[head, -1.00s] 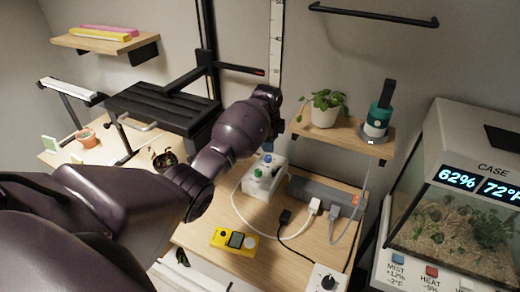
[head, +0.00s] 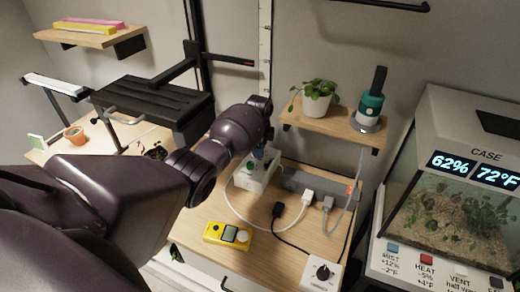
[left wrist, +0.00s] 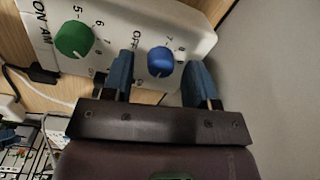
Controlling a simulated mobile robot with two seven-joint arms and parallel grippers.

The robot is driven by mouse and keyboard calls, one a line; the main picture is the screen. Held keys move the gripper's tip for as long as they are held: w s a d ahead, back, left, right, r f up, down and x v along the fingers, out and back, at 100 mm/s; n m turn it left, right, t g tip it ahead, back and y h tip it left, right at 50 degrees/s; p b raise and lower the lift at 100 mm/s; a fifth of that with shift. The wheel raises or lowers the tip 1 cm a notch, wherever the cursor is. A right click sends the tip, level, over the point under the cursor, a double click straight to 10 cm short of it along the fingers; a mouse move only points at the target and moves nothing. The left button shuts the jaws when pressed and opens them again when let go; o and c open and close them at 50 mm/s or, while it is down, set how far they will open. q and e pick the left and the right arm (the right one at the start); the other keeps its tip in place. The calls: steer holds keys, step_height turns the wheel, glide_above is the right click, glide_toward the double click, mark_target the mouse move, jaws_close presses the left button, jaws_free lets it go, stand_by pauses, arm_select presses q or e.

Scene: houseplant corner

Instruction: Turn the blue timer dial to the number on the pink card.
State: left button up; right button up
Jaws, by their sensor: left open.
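The white timer box (head: 246,181) stands on the wooden table, partly hidden by my left arm in the head view. In the left wrist view its face (left wrist: 205,38) carries a blue dial (left wrist: 160,61) and a green dial (left wrist: 74,39), with printed numbers around each. My left gripper (left wrist: 161,66) is open, with one finger on each side of the blue dial. I cannot tell whether the fingers touch it. In the head view the gripper (head: 262,153) is over the box. I cannot make out a pink card. My right gripper is out of view.
A yellow meter (head: 228,233), a power strip (head: 305,184) with plugs and cables, and a white box with a black knob (head: 322,272) are near the timer. A shelf (head: 335,130) holds a potted plant (head: 318,97). A glass case (head: 450,200) stands at right.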

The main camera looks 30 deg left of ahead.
arm_select(q)
steer(key=shift+f, duration=0.35)
steer(key=c, duration=0.9)
